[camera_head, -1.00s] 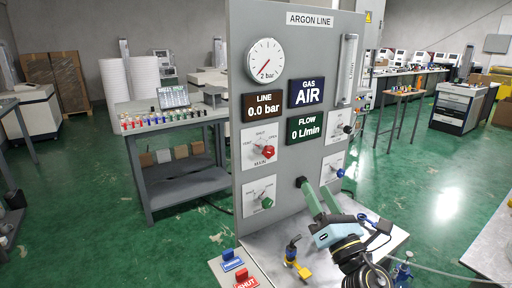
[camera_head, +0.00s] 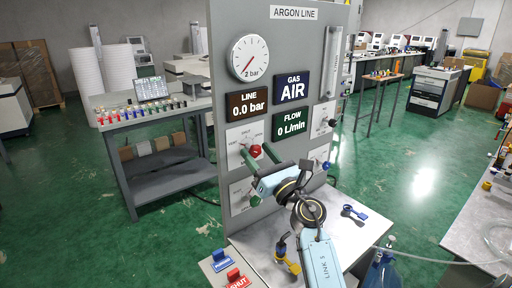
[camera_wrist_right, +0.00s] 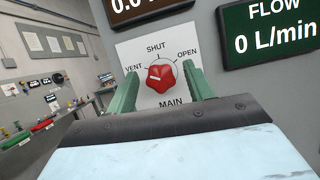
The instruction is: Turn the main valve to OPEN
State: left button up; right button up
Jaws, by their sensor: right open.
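The main valve is a red knob (camera_wrist_right: 161,78) on a white plate (camera_wrist_right: 156,48) marked VENT, SHUT, OPEN and MAIN. Its white mark lies on the left side, toward VENT. The knob also shows in the head view (camera_head: 255,150) on the grey ARGON LINE panel (camera_head: 225,60). My right gripper (camera_wrist_right: 161,70) is open, with one green finger on each side of the knob. I see gaps between fingers and knob; contact cannot be told. My left gripper is not in view.
Displays read LINE 0.0 bar (camera_head: 249,104), GAS AIR (camera_head: 291,88) and FLOW 0 L/min (camera_head: 290,122). A green knob (camera_head: 255,194) sits below the main valve, and a blue knob (camera_head: 326,166) lies to the right. A steel bench (camera_head: 345,232) holds a yellow-and-black item (camera_head: 287,262) and a blue item (camera_head: 354,212).

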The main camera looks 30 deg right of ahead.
jog(key=shift+w+r, duration=0.25)
jog(key=shift+w, duration=0.45)
jog(key=shift+c, duration=0.4)
